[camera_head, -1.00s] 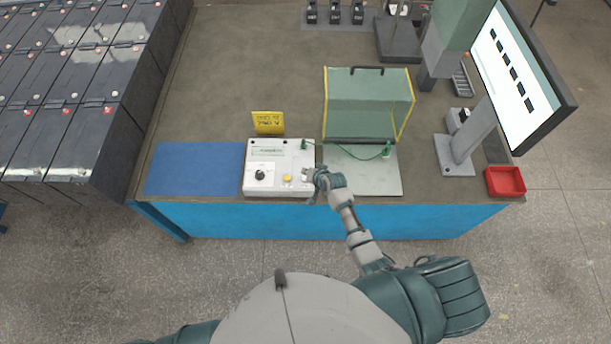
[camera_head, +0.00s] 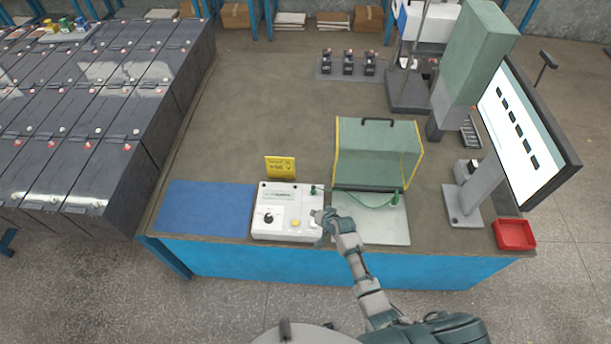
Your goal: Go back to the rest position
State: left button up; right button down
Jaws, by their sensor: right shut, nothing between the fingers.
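My right gripper (camera_head: 322,226) is shut and empty. It is at the right edge of the white control box (camera_head: 288,230), near the table's front edge; whether it touches the box cannot be told. The box has a black knob (camera_head: 269,218) and a yellow button (camera_head: 296,223). My right arm reaches up from the bottom of the view. My left gripper is not in view.
A clear guard with yellow edges (camera_head: 421,150) stands on a pale plate (camera_head: 395,231) right of the box. A blue mat (camera_head: 206,208) lies left. A monitor (camera_head: 518,125) and red tray (camera_head: 513,235) are at right. Black batteries (camera_head: 110,130) fill the left side.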

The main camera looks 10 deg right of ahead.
jog(key=s+d+r+n+g+h, duration=0.1)
jog(key=s+d+r+n+g, duration=0.15)
jog(key=s, duration=0.85)
jog(key=s+d+r+n+g+h, duration=0.1)
jog(key=s+r+n, duration=0.15)
jog(key=s, duration=0.85)
jog(key=s+d+r+n+g+h, duration=0.1)
jog(key=s+r+n+g, duration=0.15)
jog(key=s, duration=0.85)
jog(key=s+f+b+x, duration=0.1)
jog(key=s+b+x, duration=0.15)
jog(key=x, duration=1.05)
jog(key=s+b+x, duration=0.2)
jog(key=s+x, duration=0.2)
jog(key=x, duration=1)
jog(key=s+d+f+b, duration=0.2)
jog(key=s+f, duration=0.7)
jog(key=f, duration=0.3)
jog(key=s+d+f+g+b, duration=0.1)
jog(key=s+d+f+b, duration=0.1)
jog(key=s+f, duration=0.7)
notch_tip(320, 180, down, 3)
jog(key=shift+s+r+g+b, duration=0.1)
jog(key=shift+s+g+b, duration=0.2)
jog(key=shift+s+b, duration=0.15)
